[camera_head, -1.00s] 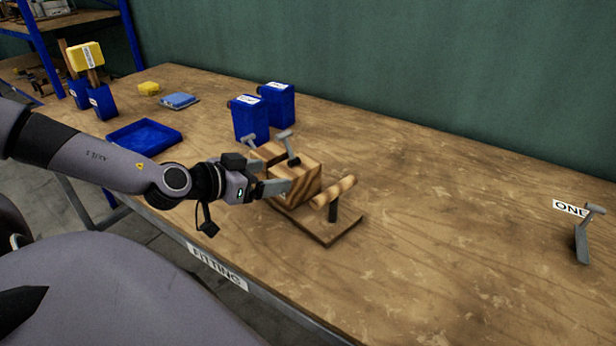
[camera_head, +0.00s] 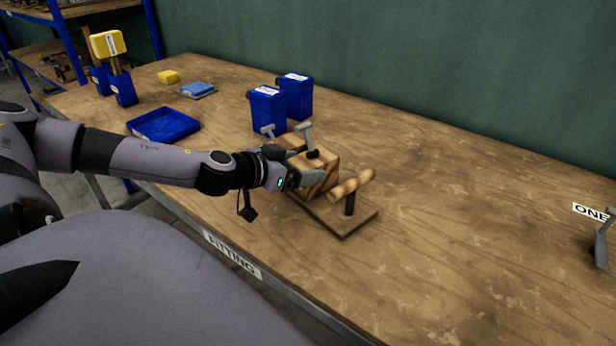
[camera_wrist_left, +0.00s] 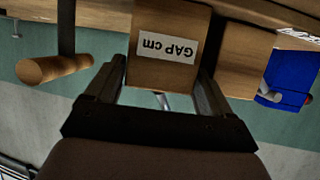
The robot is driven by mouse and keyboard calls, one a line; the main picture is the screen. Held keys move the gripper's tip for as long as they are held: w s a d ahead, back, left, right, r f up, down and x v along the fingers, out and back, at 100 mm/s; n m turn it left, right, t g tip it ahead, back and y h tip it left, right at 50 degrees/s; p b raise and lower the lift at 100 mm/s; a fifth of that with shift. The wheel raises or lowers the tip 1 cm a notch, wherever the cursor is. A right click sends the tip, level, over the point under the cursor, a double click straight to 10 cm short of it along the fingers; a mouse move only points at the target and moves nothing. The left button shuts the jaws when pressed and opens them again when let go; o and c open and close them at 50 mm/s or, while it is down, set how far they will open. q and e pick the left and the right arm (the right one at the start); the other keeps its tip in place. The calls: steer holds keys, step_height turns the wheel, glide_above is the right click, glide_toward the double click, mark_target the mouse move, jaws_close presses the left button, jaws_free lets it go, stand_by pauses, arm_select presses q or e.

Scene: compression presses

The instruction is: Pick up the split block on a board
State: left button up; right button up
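The split block (camera_head: 322,160) is striped wood and sits on a flat wooden board (camera_head: 345,224) near the table's front edge. A grey T-handle rises from its top. A round wooden bar (camera_head: 352,185) stands on a dark post on the same board. My left gripper (camera_head: 303,164) reaches in from the left, one finger on the near side of the block and one on the far side. In the left wrist view, the block's face (camera_wrist_left: 175,75) carries a "GAP cm" label between the two spread fingers. Firm contact is not clear. My right gripper is out of view.
Two blue containers (camera_head: 268,108) stand close behind the block. A blue tray (camera_head: 163,125), a blue pad (camera_head: 197,89) and a yellow piece (camera_head: 168,76) lie to the left. A grey part (camera_head: 603,240) stands by the "ONE" label at far right. The table's right half is mostly clear.

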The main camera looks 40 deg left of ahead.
arm_select(q)
steer(key=shift+w+p, duration=0.3)
steer(key=shift+w+d+f+p, duration=0.15)
steer(key=shift+w+f+p, duration=0.15)
steer(key=shift+w+f, duration=0.35)
steer(key=shift+r, duration=0.15)
steer(key=c, duration=1.2)
steer(key=shift+w+r, duration=0.15)
steer(key=shift+c, duration=1.4)
